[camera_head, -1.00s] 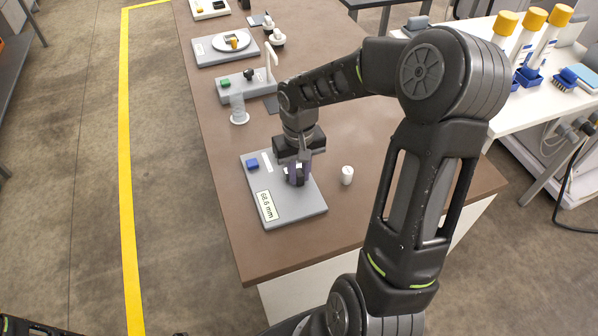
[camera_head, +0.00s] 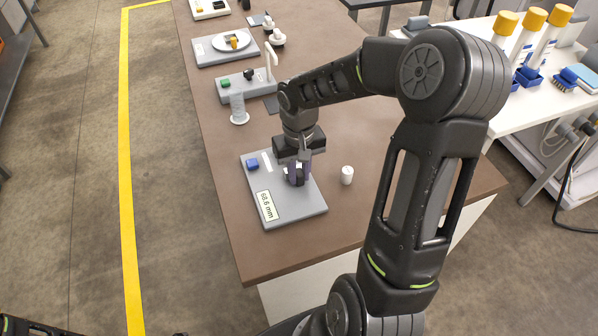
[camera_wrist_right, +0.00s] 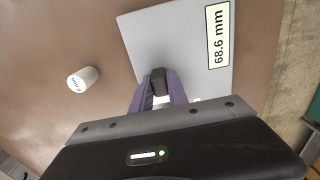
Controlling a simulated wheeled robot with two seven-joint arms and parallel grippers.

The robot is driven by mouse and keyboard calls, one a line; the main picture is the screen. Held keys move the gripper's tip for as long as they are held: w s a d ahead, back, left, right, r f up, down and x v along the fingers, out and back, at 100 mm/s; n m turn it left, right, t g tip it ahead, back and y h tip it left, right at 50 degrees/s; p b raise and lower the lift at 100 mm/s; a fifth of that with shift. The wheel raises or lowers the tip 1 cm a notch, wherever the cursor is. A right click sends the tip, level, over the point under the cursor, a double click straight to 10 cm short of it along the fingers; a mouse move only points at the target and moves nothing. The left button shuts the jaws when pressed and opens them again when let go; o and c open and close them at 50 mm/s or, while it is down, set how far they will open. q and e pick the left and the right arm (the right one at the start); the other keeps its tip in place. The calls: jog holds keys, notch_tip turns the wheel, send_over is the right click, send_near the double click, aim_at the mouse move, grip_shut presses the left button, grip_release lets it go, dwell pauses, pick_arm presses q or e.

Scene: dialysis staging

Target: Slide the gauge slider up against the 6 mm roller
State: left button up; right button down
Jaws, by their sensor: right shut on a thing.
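The grey gauge board (camera_head: 300,211) lies on the brown table and its display (camera_head: 266,206) reads 68.6 mm, also legible in the right wrist view (camera_wrist_right: 218,37). My right gripper (camera_head: 298,174) reaches down over the board, its purple fingers shut on the dark knob of the gauge slider (camera_wrist_right: 159,80). A small white part shows between the fingers; what it belongs to is unclear. A blue block (camera_head: 252,164) sits at the board's far left corner.
Beyond the board are a clear cylinder on a white base (camera_head: 239,108), a grey stand (camera_head: 254,88) and a tray with a plate (camera_head: 215,54). The table's front edge is close to the board. A white side table (camera_head: 518,115) with yellow-capped bottles stands at right.

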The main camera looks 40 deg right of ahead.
jog(key=shift+w, duration=0.1)
jog(key=w, duration=0.1)
jog(key=w+d, duration=0.1)
jog(key=w, duration=0.1)
jog(key=c, duration=1.3)
grip_release()
jog(key=shift+r, duration=0.1)
notch_tip(320, 180, up, 8)
jog(key=shift+f+b, duration=0.15)
jog(key=shift+b, duration=0.4)
